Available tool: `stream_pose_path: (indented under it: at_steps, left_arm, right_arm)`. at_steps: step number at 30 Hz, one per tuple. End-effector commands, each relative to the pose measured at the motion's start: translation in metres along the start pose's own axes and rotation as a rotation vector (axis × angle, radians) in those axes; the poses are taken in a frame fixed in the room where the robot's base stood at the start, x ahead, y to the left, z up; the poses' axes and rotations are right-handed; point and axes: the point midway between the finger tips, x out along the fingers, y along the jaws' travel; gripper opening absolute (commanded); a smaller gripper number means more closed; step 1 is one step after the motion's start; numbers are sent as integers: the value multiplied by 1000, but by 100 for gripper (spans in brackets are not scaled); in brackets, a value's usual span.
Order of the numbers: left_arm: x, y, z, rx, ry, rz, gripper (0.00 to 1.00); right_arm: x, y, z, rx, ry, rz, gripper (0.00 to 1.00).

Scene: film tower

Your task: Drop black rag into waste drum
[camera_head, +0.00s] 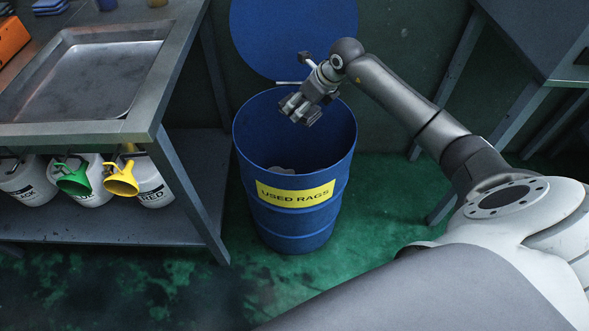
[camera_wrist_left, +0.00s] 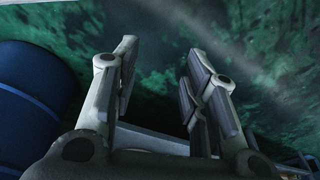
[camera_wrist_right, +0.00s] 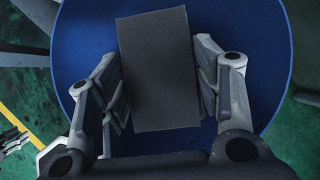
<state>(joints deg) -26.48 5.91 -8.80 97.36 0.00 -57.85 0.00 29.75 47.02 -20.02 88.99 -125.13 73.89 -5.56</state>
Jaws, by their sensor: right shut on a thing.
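The waste drum (camera_head: 262,215) is blue, open at the top, with a yellow USED RAGS label. My right gripper (camera_head: 300,109) is over its opening, towards the back rim. In the right wrist view my right gripper (camera_wrist_right: 158,58) is shut on a dark, flat rectangular piece, the black rag (camera_wrist_right: 155,90), with blue behind it. The rag cannot be made out in the head view. My left gripper (camera_wrist_left: 158,78) shows only in its wrist view, open and empty above the green floor, with a blue drum (camera_wrist_left: 30,110) at left.
A round blue lid (camera_head: 290,35) stands upright behind the drum. A metal bench (camera_head: 140,125) is at left, with white containers and green (camera_head: 73,180) and yellow funnels (camera_head: 121,179) below. Another table (camera_head: 530,40) is at right. Something pale (camera_head: 285,168) lies inside the drum.

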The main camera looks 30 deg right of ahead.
Motion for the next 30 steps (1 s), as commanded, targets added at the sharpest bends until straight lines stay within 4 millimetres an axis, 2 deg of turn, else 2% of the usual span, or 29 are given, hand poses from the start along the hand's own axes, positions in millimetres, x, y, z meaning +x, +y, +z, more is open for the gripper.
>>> stream_pose_path:
  at_steps: [5, 11, 21, 30]
  left_arm:
    - [-6, 0, -5, -1, 6, -1, 40]
    - [-25, -1, -16, -3, 20, -2, 40]
    - [-73, -4, -34, -8, 48, -7, 40]
    - [-117, -6, -40, -11, 69, -11, 40]
  right_arm:
    - [3, -6, -1, 41, 2, -22, 39]
    - [12, -6, -7, 40, 3, -20, 39]
    - [30, -5, -16, 38, 2, -19, 39]
    - [44, -5, -25, 38, 3, -19, 39]
